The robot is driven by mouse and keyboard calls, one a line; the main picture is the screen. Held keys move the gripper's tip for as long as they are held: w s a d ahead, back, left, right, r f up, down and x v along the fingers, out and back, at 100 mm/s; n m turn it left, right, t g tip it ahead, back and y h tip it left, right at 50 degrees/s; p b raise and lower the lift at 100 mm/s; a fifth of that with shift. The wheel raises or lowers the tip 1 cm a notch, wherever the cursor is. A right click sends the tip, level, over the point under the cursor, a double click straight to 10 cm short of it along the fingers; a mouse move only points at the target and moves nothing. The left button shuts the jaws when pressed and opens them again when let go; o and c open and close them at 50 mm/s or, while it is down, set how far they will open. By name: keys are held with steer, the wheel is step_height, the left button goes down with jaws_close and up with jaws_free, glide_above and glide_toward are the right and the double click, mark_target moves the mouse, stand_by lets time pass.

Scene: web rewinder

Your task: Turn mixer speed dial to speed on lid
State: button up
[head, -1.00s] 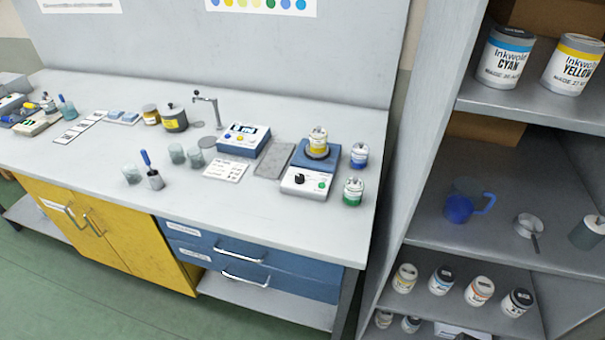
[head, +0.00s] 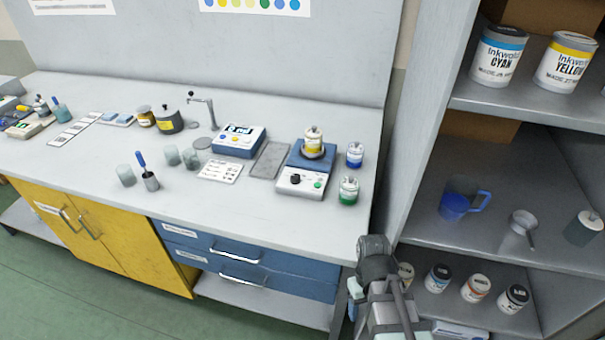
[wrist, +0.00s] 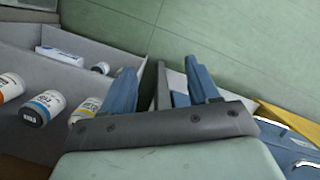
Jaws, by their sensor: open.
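The mixer (head: 304,172) is a blue and white bench unit near the right end of the worktop in the head view. Its black dial (head: 295,180) is on the white front panel, left of a green button; the dial's marks are too small to read. A small jar with a yellow band (head: 313,142) sits on top of the mixer; any writing on its lid is unreadable. My gripper (wrist: 162,85) shows in the wrist view with its two blue fingers apart and nothing between them. It is well away from the mixer, near the shelf and the floor.
A blue-labelled jar (head: 355,155) and a green-labelled jar (head: 349,190) stand right of the mixer. A grey mat (head: 269,160) and a blue meter (head: 239,140) lie to its left. A shelf unit (head: 425,150) stands right of the bench.

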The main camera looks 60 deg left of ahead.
steer(key=s+a+r+m+g, duration=0.2)
steer(key=s+a+r+m, duration=0.4)
steer(key=a+r, duration=0.4)
steer(key=n+t+y, duration=0.3)
steer(key=n, duration=1.5)
glide_toward(295, 176)
step_height(295, 176, down, 9)
steer(key=shift+s+r, duration=0.15)
steer(key=shift+c, duration=0.3)
steer(key=c, duration=1)
